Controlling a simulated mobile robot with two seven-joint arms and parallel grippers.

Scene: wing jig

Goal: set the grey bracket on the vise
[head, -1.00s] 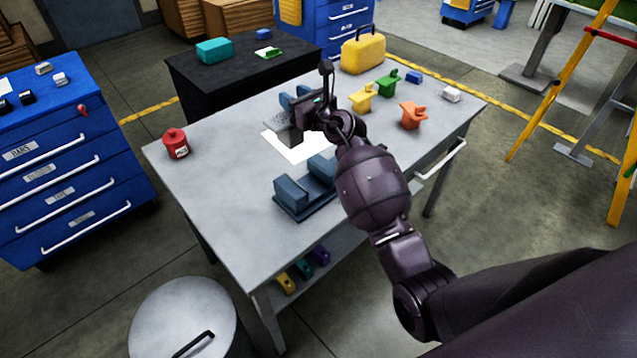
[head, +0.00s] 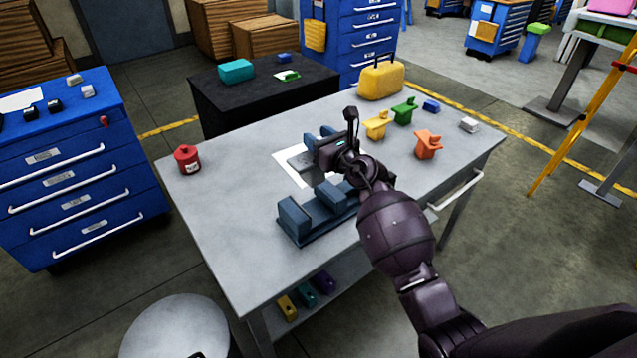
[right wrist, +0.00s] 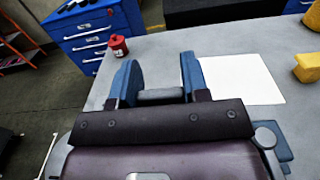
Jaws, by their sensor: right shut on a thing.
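My right gripper (head: 318,150) is over the table, shut on the grey bracket (head: 300,161), which shows as a small flat grey piece. In the right wrist view the grey bracket (right wrist: 160,96) sits between two blue fingers; the rest of it is hidden by the gripper. The blue vise (head: 293,222) stands on the table nearer to me, with two upright jaws and a gap between them. The bracket is held behind the vise in the head view, apart from it. My left gripper is not in view.
A white sheet (head: 288,170) lies under the gripper. A red can (head: 187,160) stands at the table's left. Yellow (head: 376,127), green (head: 404,112) and orange (head: 427,147) parts and a yellow case (head: 381,80) stand at the back and right. The table's front left is clear.

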